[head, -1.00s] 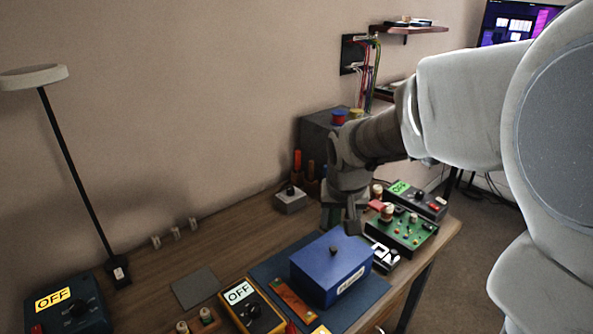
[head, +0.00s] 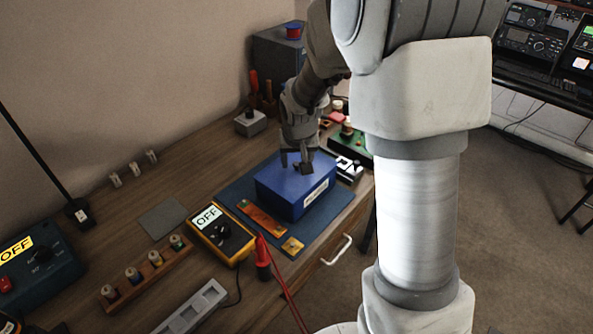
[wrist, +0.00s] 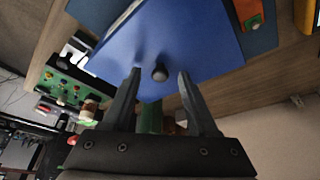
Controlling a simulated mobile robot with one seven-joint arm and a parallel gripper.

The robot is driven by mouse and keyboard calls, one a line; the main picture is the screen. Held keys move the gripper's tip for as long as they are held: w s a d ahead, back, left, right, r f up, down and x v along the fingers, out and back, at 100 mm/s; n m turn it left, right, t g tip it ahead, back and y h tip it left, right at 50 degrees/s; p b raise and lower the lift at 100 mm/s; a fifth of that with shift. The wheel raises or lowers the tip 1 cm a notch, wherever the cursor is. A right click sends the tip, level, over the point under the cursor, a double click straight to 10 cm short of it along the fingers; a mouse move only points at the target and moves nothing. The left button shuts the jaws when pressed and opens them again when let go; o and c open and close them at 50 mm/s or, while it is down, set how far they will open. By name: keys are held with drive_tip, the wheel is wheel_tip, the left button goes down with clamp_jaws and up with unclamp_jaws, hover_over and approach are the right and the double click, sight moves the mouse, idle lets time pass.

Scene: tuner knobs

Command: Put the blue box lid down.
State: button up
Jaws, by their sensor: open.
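The blue box (head: 283,193) sits on the dark blue mat (head: 240,193), its blue lid (head: 276,176) lying on top. The lid's dark knob shows in the wrist view (wrist: 160,72). My gripper (head: 299,166) is above the lid, pointing down. In the wrist view my gripper (wrist: 158,75) is open, with one finger on each side of the knob and a gap to both. In the head view the fingers partly hide the knob. I cannot see inside the box.
A yellow multimeter (head: 222,234) and a brown strip (head: 262,219) lie left of the box. A green circuit board (head: 352,140) and a small black-and-white device (head: 347,169) are behind it on the right. A grey pad (head: 163,218) lies on the wooden table, with bare wood around it.

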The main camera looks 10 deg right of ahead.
drive_tip(key=shift+f, duration=0.1)
clamp_jaws()
idle(0.5)
